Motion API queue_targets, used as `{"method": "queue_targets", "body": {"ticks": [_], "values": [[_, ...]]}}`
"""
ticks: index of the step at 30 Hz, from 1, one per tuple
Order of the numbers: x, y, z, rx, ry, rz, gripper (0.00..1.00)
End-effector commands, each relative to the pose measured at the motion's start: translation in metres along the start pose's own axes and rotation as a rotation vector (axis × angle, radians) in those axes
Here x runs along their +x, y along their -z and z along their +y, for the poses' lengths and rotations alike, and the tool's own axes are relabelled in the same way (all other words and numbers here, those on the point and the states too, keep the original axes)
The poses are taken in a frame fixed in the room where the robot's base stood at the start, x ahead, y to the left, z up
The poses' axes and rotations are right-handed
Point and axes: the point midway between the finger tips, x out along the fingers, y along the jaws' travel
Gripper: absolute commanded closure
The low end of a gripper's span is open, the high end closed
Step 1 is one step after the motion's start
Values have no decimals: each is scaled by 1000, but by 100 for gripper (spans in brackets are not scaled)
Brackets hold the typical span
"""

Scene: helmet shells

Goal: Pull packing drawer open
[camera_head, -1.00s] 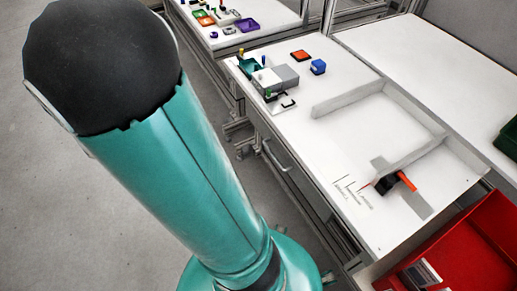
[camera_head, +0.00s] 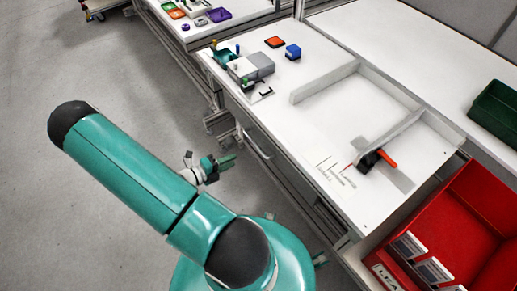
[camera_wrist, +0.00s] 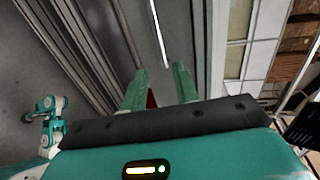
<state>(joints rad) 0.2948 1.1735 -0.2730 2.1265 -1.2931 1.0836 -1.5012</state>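The packing drawer (camera_head: 281,161) is a grey front under the edge of the white worktable, and it looks flush with the frame. Its long bar handle (camera_head: 257,147) runs along the front. In the wrist view the handle (camera_wrist: 160,36) is a thin pale bar ahead of my fingers, on the drawer's grey front (camera_wrist: 180,45). My gripper (camera_head: 226,162) is beside the table, to the left of the handle and apart from it. In the wrist view my gripper (camera_wrist: 160,84) has two green fingers set apart with nothing between them.
A red bin (camera_head: 470,225) stands at lower right. A green bin (camera_head: 495,110) is at far right. Grey floor (camera_head: 110,60) left of the table is free.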

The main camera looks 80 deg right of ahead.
Motion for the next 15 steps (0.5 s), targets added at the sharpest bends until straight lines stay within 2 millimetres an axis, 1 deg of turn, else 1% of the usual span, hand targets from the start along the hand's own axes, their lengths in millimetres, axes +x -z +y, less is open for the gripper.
{"method": "queue_targets", "body": {"ticks": [5,8,15], "values": [[16,1,1,-8,3,1,70],[33,1,0,-7,3,2,70],[81,2,0,-4,2,4,70]]}}
